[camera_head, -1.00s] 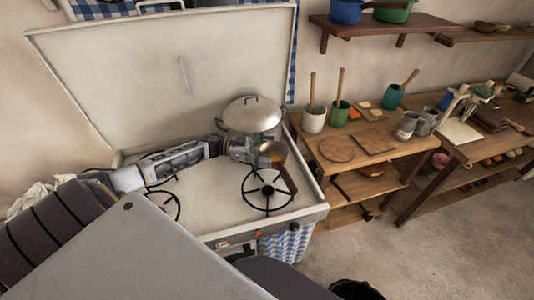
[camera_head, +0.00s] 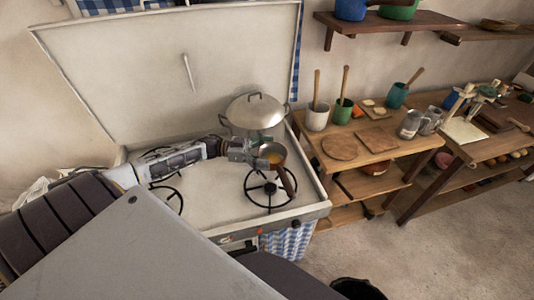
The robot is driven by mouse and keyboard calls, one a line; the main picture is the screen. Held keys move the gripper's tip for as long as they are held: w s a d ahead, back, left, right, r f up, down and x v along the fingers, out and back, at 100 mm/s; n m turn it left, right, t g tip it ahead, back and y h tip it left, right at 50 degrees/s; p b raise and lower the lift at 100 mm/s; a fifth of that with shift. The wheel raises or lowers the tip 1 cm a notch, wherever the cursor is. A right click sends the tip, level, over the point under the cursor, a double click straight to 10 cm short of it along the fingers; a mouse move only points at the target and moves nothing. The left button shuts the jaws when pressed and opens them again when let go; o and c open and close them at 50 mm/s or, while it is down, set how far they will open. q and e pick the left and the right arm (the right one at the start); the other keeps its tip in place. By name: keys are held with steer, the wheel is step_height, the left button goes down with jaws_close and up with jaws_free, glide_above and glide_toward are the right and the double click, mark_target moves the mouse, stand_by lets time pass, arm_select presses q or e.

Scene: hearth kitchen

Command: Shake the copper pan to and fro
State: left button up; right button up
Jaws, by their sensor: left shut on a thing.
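Whether the pan touches the burner grate is hard to tell. My right gripper is not in view.
A large lidded pot (camera_head: 255,113) stands right behind the pan. The stove's raised lid (camera_head: 170,75) stands behind. A wooden shelf table (camera_head: 345,150) with cups and boards is to the right. The front left burner (camera_head: 166,200) is bare.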

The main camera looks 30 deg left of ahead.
arm_select(q)
steer(key=shift+w, duration=1.4)
steer(key=shift+s, duration=1.8)
